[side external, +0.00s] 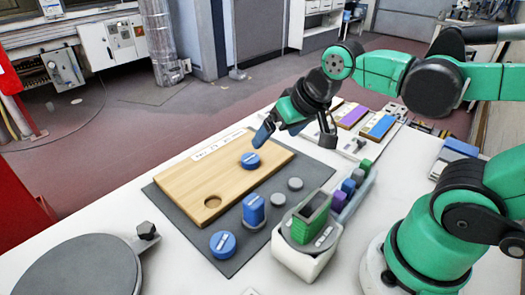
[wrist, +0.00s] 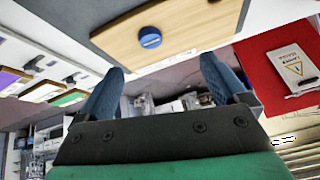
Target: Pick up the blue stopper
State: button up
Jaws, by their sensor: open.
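A round blue stopper (side external: 250,160) with a white label sits on the wooden board (side external: 190,185), near its right end. It also shows in the wrist view (wrist: 149,37), beyond my fingertips. A second blue disc (side external: 222,243) lies on the dark mat in front of the board; I cannot tell which one the task names. My gripper (side external: 296,136) is above the mat and board, to the right of the stopper and apart from it. Its blue fingers are spread wide with nothing between them, as the wrist view (wrist: 162,72) also shows.
A blue block (side external: 253,207) stands on a grey disc. Grey pucks (side external: 295,184), a green block in a white holder (side external: 303,262) and a row of coloured blocks (side external: 348,187) stand to the right. A round grey plate (side external: 75,272) is front left.

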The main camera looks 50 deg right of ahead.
jog(key=w+d+f+m+g, duration=0.15)
jog(key=w+m+g, duration=0.35)
jog(key=m, duration=0.7)
jog(key=m+g, duration=0.1)
jog(key=m, duration=0.8)
send_over(251, 158)
notch_tip(251, 158, down, 4)
jog(key=shift+w+f+m, duration=0.1)
jog(key=shift+f+m, duration=0.45)
jog(key=shift+m, duration=0.05)
jog(key=shift+f, duration=2.55)
jog(key=c, duration=1.3)
jog(key=shift+c, duration=0.2)
jog(key=shift+r, duration=0.1)
notch_tip(251, 158, up, 25)
